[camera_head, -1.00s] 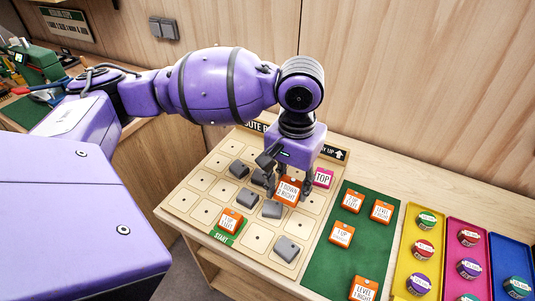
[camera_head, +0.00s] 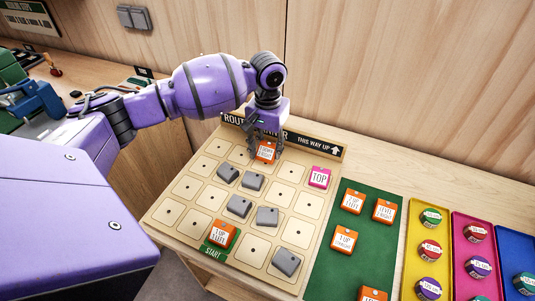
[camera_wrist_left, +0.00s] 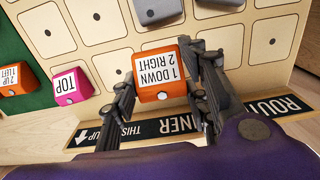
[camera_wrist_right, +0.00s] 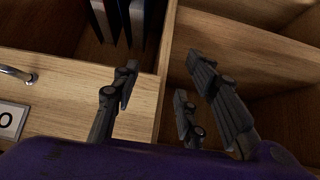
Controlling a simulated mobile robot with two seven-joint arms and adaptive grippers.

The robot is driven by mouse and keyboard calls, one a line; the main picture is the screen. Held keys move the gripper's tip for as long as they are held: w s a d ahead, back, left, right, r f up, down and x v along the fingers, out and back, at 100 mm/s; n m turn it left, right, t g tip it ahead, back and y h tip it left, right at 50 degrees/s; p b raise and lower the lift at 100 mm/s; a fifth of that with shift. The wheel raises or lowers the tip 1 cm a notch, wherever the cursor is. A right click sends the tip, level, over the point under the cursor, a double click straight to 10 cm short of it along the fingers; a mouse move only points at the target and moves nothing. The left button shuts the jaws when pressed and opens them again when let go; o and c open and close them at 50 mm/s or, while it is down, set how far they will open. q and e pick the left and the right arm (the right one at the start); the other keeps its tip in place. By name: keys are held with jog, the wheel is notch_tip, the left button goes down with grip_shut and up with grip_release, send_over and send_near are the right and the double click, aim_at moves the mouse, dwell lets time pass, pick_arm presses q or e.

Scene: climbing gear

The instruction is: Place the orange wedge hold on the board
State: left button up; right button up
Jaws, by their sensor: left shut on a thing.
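The orange wedge hold labelled "1 DOWN 2 RIGHT" (camera_wrist_left: 162,85) is between the fingers of my left gripper (camera_wrist_left: 165,98), which is shut on it. In the head view the hold (camera_head: 265,152) is at the board's top row, under the left gripper (camera_head: 266,146). Whether it touches the board is hard to tell. The board (camera_head: 163,190) lies flat on the bench with square cells. Another orange hold (camera_head: 222,233) sits by the green START mark. A pink TOP hold (camera_head: 319,178) is at the right side. My right gripper (camera_wrist_right: 160,95) is open and empty before wooden shelving.
Several grey blocks (camera_head: 267,217) stand on board cells. A green mat (camera_head: 325,262) with more orange holds lies right of the board. Yellow (camera_head: 410,245), pink and blue trays hold round tins further right. The wooden wall stands close behind.

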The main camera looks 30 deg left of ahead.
aim_at(266, 142)
pick_arm(q)
jog(key=shift+w+a+f, duration=0.45)
jog(key=shift+w+f, duration=0.05)
jog(key=shift+f, duration=0.25)
jog(key=f, duration=0.3)
jog(key=shift+w+a+f, duration=0.15)
jog(key=shift+w+f, duration=0.05)
jog(key=shift+f, duration=0.05)
jog(key=o, duration=1.2)
jog(key=shift+f, duration=0.1)
jog(key=shift+c, duration=0.2)
notch_tip(266, 142, up, 12)
jog(key=shift+r, duration=0.2)
